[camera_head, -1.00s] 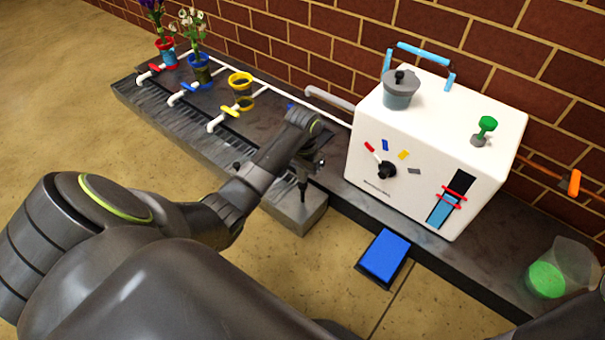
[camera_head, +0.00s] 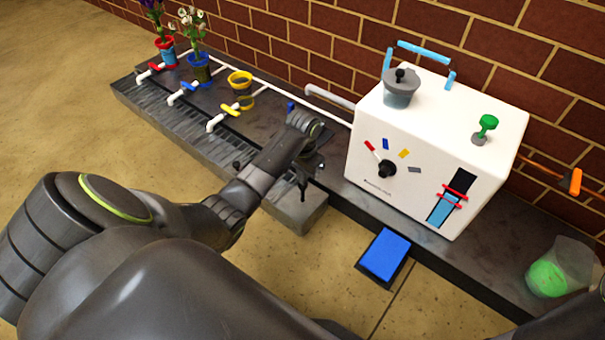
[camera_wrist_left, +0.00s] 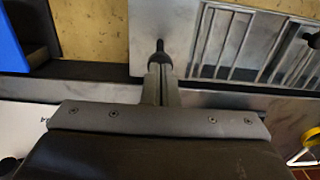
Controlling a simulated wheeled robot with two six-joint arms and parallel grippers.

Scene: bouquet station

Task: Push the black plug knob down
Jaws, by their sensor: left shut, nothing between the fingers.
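A black knob (camera_wrist_left: 160,46) stands in the left wrist view on the plain grey block (camera_head: 300,212) at the right end of the slotted trough. My left gripper (camera_wrist_left: 161,82) is shut and empty, its fingers pointing at this knob with the tips right beside or over it. I cannot tell whether they touch. In the head view my left gripper (camera_head: 303,188) points down over the block, and its dark fingers and the knob are hard to separate. A second small black knob (camera_head: 237,165) shows left of my wrist, and partly at the wrist view's right edge (camera_wrist_left: 313,38).
A white machine (camera_head: 370,160) with a dial and a lidded grey pot (camera_head: 398,90) stands right of the gripper. A blue pedal (camera_head: 385,256) lies in front. Potted flowers (camera_head: 198,68) and a yellow pot (camera_head: 241,86) stand left. A clear beaker (camera_head: 565,265) holds something green.

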